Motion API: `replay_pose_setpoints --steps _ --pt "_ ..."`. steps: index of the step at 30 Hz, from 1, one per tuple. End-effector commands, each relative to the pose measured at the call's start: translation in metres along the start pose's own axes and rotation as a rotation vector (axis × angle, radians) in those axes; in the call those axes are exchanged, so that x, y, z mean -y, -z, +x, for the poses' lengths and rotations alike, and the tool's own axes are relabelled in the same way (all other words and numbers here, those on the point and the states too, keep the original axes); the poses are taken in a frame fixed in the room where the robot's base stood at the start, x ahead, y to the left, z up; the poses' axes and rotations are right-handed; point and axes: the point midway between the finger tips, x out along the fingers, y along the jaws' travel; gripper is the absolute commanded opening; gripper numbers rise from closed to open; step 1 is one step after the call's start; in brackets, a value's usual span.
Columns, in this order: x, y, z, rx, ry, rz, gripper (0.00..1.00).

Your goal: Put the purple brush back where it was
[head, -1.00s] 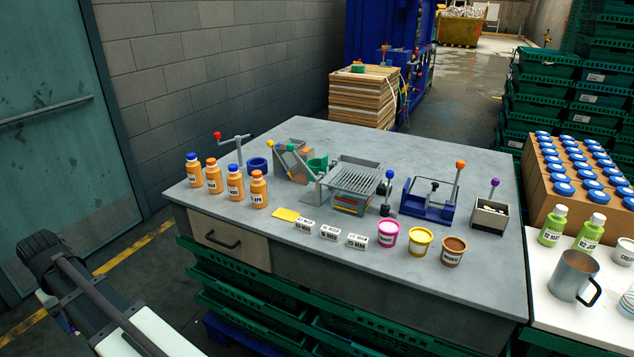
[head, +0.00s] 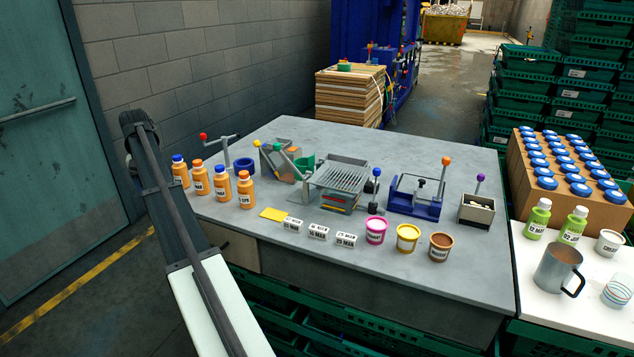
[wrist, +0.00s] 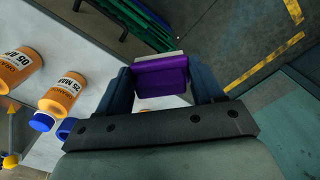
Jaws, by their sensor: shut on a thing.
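The purple brush (wrist: 162,78) is between the two fingers of my gripper (wrist: 163,88) in the wrist view, with a pale strip along its far edge. My gripper is shut on it. In the wrist view the brush is seen against the floor and a pale surface edge, with orange bottles to the left. In the head view my arm crosses the left front of the grey table (head: 420,275); I cannot make out the gripper or the brush there.
Several orange bottles (head: 221,184) stand at the table's left edge, close to my arm. Behind them are a red-knobbed crank (head: 222,140) and a blue ring (head: 244,165). Label blocks (head: 318,232) and tubs (head: 376,231) line the front. Bare tabletop lies at front right.

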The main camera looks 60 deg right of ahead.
Motion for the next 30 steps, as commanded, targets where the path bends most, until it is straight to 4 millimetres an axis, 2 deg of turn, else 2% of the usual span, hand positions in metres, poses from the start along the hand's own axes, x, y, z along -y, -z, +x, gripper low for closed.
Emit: replay_pose_setpoints --steps 1,6,11,15,22,30 --pt "-0.019 0.018 -0.011 -0.001 0.0 0.034 0.34" --pt "-0.08 0.053 -0.036 -0.001 0.0 0.136 0.34" --pt "-0.141 0.08 -0.058 0.0 0.0 0.227 0.34" --pt "-0.198 0.099 -0.073 0.0 0.0 0.304 0.34" --pt "-0.296 0.118 -0.091 0.0 0.0 0.42 0.34" --pt "-0.414 0.124 -0.101 0.0 0.0 0.542 0.34"
